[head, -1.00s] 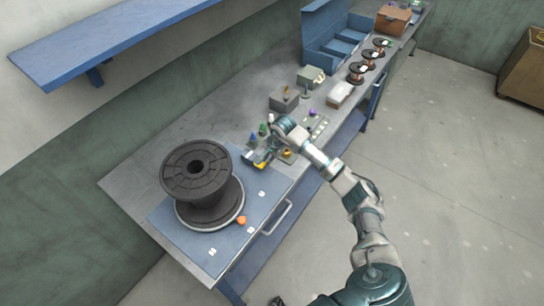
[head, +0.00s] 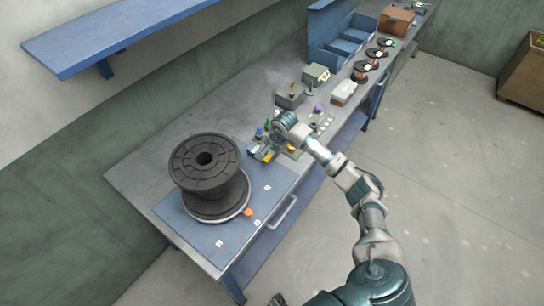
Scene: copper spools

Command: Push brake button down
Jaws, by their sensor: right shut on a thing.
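An orange button-like knob (head: 248,213) sits on the blue plate (head: 212,232) at the near side of the large black spool (head: 208,172). I cannot tell for sure that it is the brake button. My right gripper (head: 267,151) is low over the workbench, right of the spool and up the picture from the orange knob, apart from it. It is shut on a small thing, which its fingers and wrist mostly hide. A small yellow part (head: 268,157) shows at its fingertips.
The workbench (head: 140,172) carries small green and blue pegs, a grey box (head: 290,95), a white box (head: 343,92) and several copper spools (head: 360,70) farther back. A blue bin (head: 345,45) stands behind. A blue shelf (head: 120,35) hangs at upper left.

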